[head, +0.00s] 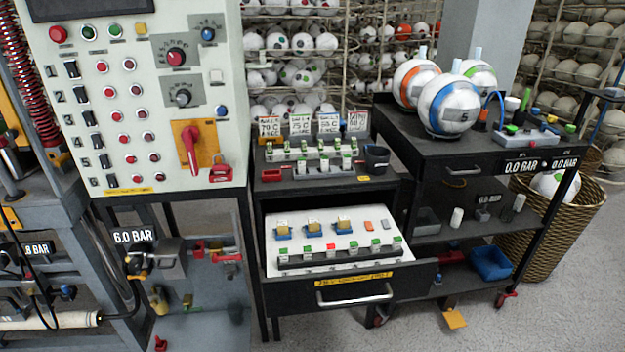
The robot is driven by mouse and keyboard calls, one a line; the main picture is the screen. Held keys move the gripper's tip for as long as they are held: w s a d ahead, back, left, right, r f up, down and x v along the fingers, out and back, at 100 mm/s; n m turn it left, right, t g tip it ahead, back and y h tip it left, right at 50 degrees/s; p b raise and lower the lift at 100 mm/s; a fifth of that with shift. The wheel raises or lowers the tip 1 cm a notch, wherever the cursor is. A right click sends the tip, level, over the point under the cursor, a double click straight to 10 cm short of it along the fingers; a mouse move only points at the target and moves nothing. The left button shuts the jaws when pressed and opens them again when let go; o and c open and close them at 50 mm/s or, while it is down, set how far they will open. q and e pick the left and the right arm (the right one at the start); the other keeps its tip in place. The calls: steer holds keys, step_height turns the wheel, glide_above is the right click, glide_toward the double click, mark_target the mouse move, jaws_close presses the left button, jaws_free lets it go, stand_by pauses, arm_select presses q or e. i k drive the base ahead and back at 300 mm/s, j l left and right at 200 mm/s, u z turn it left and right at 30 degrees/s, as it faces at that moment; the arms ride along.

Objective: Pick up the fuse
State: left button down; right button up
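Several small fuse-like blocks stand in a row on a rail (340,255) at the front of the open drawer (328,297). Most have green tops; one has a red top (330,246). Behind them on the drawer's white panel lie three yellow-and-blue parts (313,226), a small orange block (368,225) and a small grey block (384,224). More white-and-green pieces (323,164) stand in rows on the cabinet top above. I cannot tell which piece is the task's fuse. Neither of my grippers is in view.
A control panel (130,60) with buttons and a red handle (189,145) stands left of the drawer cabinet. A black cart (440,155) with several balls (449,106) stands to the right. The drawer juts out by its handle (355,297); grey floor lies in front.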

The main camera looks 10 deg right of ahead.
mark_target(330, 253)
steer(key=i+j+z, duration=0.15)
steer(key=i, duration=0.4)
steer(key=i+j+z, duration=0.15)
steer(key=i+j, duration=0.3)
steer(key=i+j+z, duration=0.15)
steer(key=i+j, duration=0.2)
steer(key=i, duration=0.25)
steer(key=k+l+u, duration=0.15)
steer(key=l, duration=0.2)
steer(key=k+l+u, duration=0.2)
steer(key=l, duration=0.15)
steer(key=l+u, duration=0.15)
steer(key=l, duration=0.2)
steer(key=k, duration=0.05)
